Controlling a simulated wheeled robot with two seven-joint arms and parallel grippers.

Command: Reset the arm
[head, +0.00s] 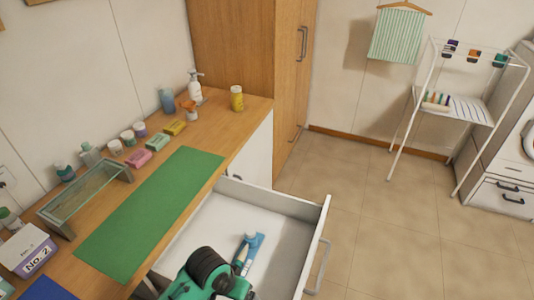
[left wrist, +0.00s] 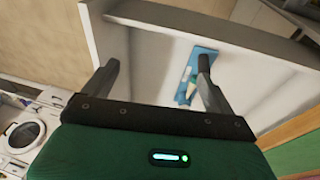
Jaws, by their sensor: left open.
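My left arm, green and black, reaches in from the bottom of the head view, over the open white drawer (head: 285,235). In the left wrist view my left gripper (left wrist: 157,72) has its two dark fingers wide apart, with nothing held between them. A light blue item with a white and blue tube-like part (head: 252,247) lies on the drawer floor just past the gripper. It also shows in the left wrist view (left wrist: 203,60), partly behind the right-hand finger. My right gripper is not in view.
The wooden counter beside the drawer holds a green mat (head: 155,210), a glass stand (head: 85,195), soaps, jars and bottles. A tall wooden cabinet (head: 235,50) stands behind. A white rack (head: 470,105) stands right; the floor between is clear.

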